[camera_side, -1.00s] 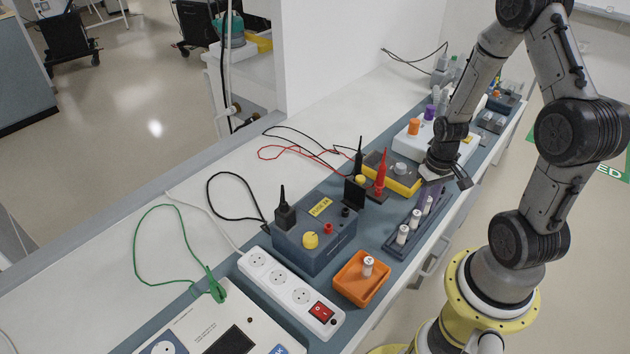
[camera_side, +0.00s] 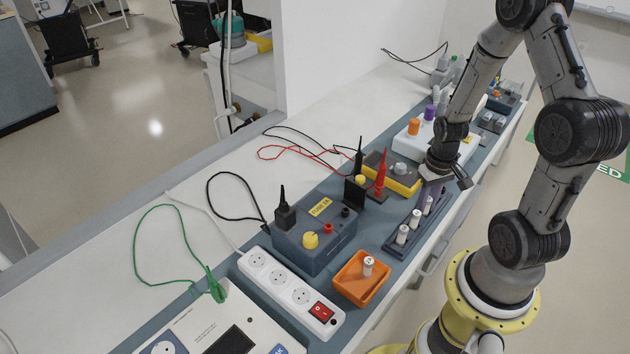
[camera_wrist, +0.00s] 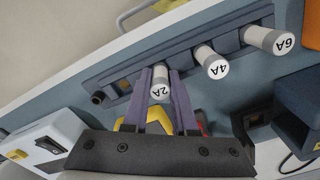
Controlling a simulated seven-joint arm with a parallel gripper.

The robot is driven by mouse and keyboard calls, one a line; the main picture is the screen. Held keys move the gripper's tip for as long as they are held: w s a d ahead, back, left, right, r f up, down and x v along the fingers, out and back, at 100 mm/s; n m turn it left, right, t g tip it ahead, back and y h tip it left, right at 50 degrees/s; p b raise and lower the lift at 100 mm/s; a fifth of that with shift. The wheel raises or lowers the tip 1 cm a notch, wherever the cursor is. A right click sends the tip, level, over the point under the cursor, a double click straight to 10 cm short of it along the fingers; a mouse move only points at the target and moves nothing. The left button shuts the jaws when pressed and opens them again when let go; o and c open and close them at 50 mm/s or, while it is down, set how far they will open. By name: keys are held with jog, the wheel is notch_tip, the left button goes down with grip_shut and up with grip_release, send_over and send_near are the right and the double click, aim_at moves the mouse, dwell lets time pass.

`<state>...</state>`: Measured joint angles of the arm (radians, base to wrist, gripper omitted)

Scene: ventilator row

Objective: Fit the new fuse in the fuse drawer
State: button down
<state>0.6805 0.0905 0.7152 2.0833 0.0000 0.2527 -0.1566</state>
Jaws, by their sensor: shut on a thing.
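My gripper (camera_wrist: 162,97) is shut with its purple fingers on either side of the white fuse marked 2A (camera_wrist: 160,83). The fuse stands at the grey rack (camera_wrist: 130,75); I cannot tell whether it is lifted at all. The 4A fuse (camera_wrist: 211,62) and 6A fuse (camera_wrist: 269,40) stand in the same rack. In the side view my gripper (camera_side: 431,190) is at the far end of the rack (camera_side: 392,246). The blue-grey box (camera_side: 315,245) has a yellow FUSE label; its amp figure is hard to read. An upright black piece (camera_side: 354,193) stands at its far end, perhaps the drawer.
An orange tray (camera_side: 348,292) with an upright white fuse (camera_side: 368,265) stands in front of the box. A white power strip (camera_side: 285,285) lies left of it. A red probe (camera_side: 381,172) and a yellow-and-grey device (camera_side: 400,182) stand close behind the rack.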

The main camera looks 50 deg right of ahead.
jog(key=shift+r, duration=0.2)
jog(key=shift+r, duration=2.3)
jog(key=shift+r, duration=0.25)
notch_tip(320, 180, up, 8)
jog(key=n, duration=0.5)
send_over(346, 194)
jog(key=s+a, duration=0.2)
jog(key=a, duration=0.2)
notch_tip(346, 194, down, 4)
jog(key=shift+s+d+f, duration=0.1)
jog(key=shift+f, duration=1.8)
jog(key=shift+s+d+f, duration=0.1)
jog(key=shift+f, duration=1.75)
